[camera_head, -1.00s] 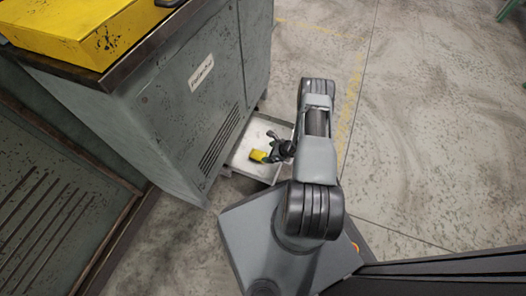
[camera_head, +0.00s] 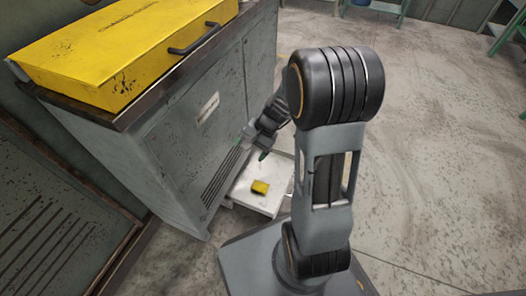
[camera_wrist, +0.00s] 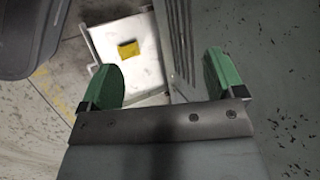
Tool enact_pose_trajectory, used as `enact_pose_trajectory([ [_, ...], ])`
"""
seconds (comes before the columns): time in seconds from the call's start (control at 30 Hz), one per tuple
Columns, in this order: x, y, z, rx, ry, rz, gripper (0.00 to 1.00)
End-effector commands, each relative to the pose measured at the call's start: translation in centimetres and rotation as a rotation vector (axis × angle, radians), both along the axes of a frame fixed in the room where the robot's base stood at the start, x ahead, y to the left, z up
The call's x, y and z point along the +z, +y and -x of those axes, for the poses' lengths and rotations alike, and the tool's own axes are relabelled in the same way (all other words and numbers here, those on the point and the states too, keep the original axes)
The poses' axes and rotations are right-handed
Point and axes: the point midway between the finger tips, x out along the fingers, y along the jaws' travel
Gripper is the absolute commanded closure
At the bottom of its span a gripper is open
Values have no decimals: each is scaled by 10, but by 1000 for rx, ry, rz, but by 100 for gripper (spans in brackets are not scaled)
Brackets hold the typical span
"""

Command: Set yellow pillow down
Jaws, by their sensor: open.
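The small yellow pillow (camera_head: 260,187) lies flat on the pale tray (camera_head: 277,205) low beside the grey machine. The wrist view also shows the pillow (camera_wrist: 128,49) on the tray (camera_wrist: 147,72), beyond the fingers and apart from them. My gripper (camera_head: 252,144) is above the tray, close to the machine's side. In the wrist view my gripper (camera_wrist: 163,82) has its two green fingers wide apart with nothing between them.
The grey machine cabinet (camera_head: 150,150) with a slotted vent stands right beside my gripper. A yellow cover with a handle (camera_head: 125,48) sits on top of it. Open concrete floor (camera_head: 430,150) lies to the right.

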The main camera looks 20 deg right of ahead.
Motion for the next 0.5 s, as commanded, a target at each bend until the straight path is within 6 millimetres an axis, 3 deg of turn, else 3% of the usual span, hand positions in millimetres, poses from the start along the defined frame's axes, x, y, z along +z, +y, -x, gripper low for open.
enact_pose_trajectory([
  [0.03, 23, 8, 14, 104, -51, 67, 12],
  [0.2, 71, 16, 58, 389, -169, 285, 12],
  [0.5, 108, 10, 103, 646, -304, 547, 12],
])
